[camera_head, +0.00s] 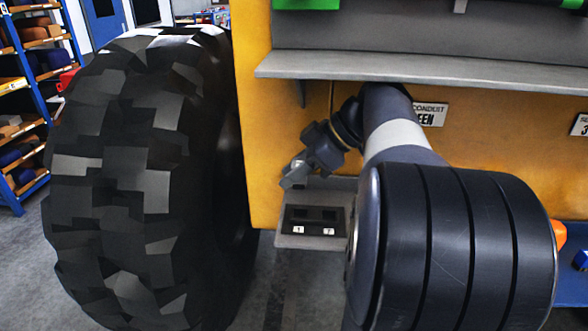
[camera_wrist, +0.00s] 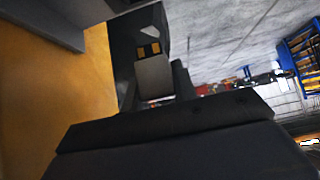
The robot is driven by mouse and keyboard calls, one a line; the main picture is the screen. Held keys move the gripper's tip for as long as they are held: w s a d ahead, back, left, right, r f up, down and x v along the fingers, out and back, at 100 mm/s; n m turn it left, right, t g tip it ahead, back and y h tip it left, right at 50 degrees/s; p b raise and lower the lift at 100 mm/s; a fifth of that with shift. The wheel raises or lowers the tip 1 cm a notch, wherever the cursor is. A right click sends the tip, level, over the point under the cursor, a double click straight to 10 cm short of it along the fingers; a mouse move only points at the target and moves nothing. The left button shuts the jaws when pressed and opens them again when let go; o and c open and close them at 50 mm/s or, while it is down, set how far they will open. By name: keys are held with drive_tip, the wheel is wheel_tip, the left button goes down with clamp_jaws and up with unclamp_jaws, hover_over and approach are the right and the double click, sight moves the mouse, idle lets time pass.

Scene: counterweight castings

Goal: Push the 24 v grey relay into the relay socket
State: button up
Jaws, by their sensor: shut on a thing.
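My gripper (camera_head: 300,169) is shut on the grey relay (camera_wrist: 155,78), which shows as a small grey block between the fingers in the wrist view. In the head view the relay is small and hard to separate from the fingers. The relay socket (camera_head: 315,221) is a black block with dark openings and white labels 1 and 2, on a grey plate below my gripper.
A big black tyre (camera_head: 140,180) stands left of the yellow machine body (camera_head: 258,120). A grey ledge (camera_head: 420,72) juts out above my arm. Shelving (camera_head: 25,110) stands far left. A blue surface (camera_head: 573,270) lies at right.

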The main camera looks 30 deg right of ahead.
drive_tip(key=shift+d+f, duration=0.1)
drive_tip(key=b, duration=0.6)
hover_over(295, 217)
wheel_tip(295, 217, down, 6)
drive_tip(key=shift+s+r, duration=0.1)
drive_tip(key=shift+r, duration=0.05)
drive_tip(key=shift+f+b, duration=1.2)
drive_tip(key=shift+b, duration=0.15)
idle(1.8)
drive_tip(key=o, duration=0.9)
drive_tip(key=shift+o, duration=0.6)
drive_tip(key=shift+r, duration=0.1)
drive_tip(key=v, duration=1)
drive_tip(key=shift+s+d+r, duration=0.2)
drive_tip(key=shift+r, duration=0.05)
